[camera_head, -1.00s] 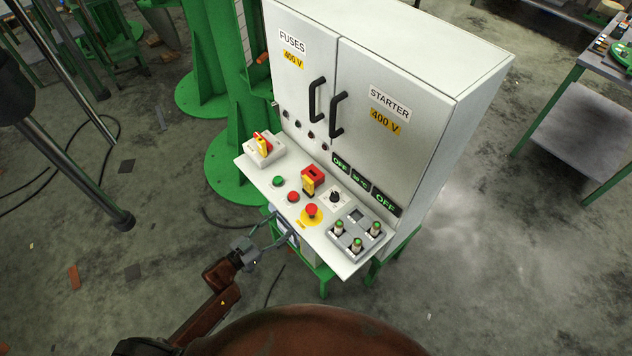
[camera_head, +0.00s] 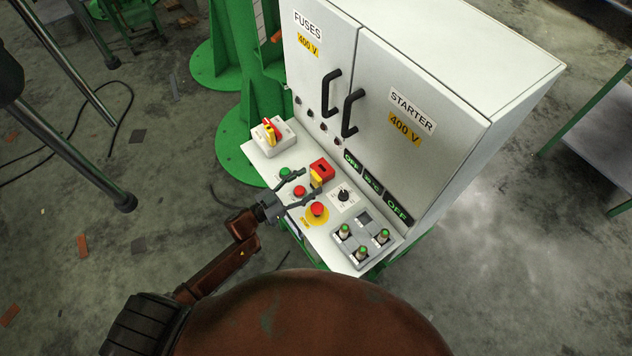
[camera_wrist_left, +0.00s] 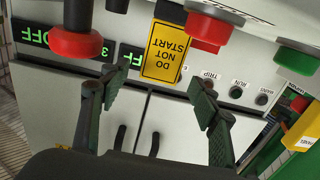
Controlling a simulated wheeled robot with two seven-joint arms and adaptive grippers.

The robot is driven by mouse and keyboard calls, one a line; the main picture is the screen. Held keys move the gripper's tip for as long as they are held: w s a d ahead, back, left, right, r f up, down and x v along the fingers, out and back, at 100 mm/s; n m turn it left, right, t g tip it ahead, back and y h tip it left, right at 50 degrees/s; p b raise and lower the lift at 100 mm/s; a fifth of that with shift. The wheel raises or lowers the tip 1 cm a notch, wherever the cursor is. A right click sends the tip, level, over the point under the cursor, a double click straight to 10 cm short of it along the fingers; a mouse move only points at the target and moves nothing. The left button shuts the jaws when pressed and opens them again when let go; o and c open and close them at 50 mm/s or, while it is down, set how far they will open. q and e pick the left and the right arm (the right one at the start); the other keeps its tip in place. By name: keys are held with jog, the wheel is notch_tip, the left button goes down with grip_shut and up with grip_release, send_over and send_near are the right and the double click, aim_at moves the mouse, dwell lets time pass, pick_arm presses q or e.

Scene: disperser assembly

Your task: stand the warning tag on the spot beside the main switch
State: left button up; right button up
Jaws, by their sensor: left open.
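The yellow warning tag (camera_head: 316,179) is at a red block (camera_head: 322,167) on the sloping panel. In the left wrist view the tag (camera_wrist_left: 167,52) reads "DO NOT START" upside down. My left gripper (camera_head: 311,183) is open over the panel, with its fingers at either side of the tag. The left wrist view shows the tag's lower part between the spread fingertips (camera_wrist_left: 160,86), with no visible contact. The main switch (camera_head: 271,132), a red and yellow handle on a grey box, is at the panel's left end. The spot beside it is not distinct. My right gripper is not in view.
Near the tag are a green button (camera_head: 284,173), a red button (camera_head: 299,191), a red mushroom button (camera_head: 317,209) and a black selector knob (camera_head: 344,195). A grey holder (camera_head: 372,229) with green-topped parts fills the right end. Cabinet doors (camera_head: 400,90) rise behind.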

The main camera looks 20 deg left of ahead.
aim_at(314, 178)
pick_arm(q)
jog(key=x, duration=0.4)
jog(key=shift+s, duration=0.1)
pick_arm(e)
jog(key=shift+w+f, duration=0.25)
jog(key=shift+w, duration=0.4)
pick_arm(q)
jog(key=shift+c, duration=0.6)
jog(key=c, duration=1.2)
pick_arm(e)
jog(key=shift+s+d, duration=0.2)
pick_arm(q)
jog(key=shift+r, duration=0.1)
